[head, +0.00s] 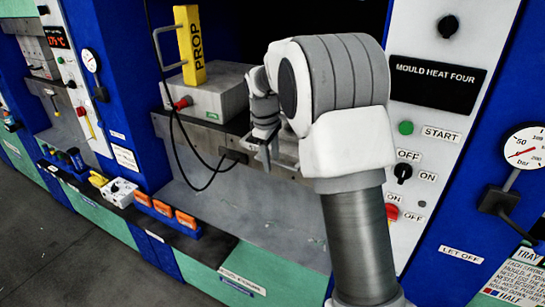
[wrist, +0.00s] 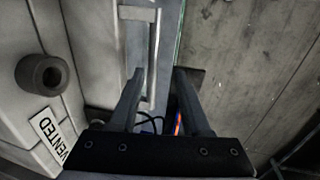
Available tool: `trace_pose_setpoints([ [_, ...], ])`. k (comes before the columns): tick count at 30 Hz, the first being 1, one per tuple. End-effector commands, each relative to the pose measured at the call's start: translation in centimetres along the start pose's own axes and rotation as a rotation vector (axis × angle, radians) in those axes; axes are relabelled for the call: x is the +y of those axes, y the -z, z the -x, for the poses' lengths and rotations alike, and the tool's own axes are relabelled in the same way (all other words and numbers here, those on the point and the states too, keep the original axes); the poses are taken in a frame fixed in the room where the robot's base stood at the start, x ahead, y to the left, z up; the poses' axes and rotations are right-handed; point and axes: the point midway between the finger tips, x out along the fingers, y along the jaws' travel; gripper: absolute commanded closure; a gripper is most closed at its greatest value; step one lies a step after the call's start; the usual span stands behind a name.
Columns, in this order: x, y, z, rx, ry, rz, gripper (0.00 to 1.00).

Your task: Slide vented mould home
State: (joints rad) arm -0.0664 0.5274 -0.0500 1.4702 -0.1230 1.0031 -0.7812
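A grey surface with a white label reading VENTED (wrist: 52,135) and a dark round knob (wrist: 43,74) fills the left of the wrist view; I take it as the vented mould. A pale bar handle (wrist: 155,55) stands ahead, near my left fingertip. My gripper (wrist: 159,72) is open, with nothing seen held between its dark fingers. In the head view my gripper (head: 264,152) is at the front of the press, right of a grey block (head: 212,98). My arm hides the right of the press opening, and I cannot read a VENTED label there.
A yellow PROP (head: 190,46) stands upright on the block, beside a bar handle. Black cables (head: 183,138) hang in front of it. Orange items (head: 163,208) and a white box (head: 120,191) lie on the lower ledge. The control panel (head: 436,75) stands close right of my arm.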

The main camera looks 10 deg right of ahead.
Motion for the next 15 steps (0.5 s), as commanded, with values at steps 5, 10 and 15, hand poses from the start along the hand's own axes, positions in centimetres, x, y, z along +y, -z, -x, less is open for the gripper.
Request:
trace_pose_setpoints([
  [5,0.1,0.0,-0.1,0.0,-0.002,-0.001,0.53],
  [10,0.2,0.0,1.0,0.002,-0.004,-0.001,0.53],
  [15,0.2,0.1,4.3,0.005,-0.006,0.0,0.53],
])
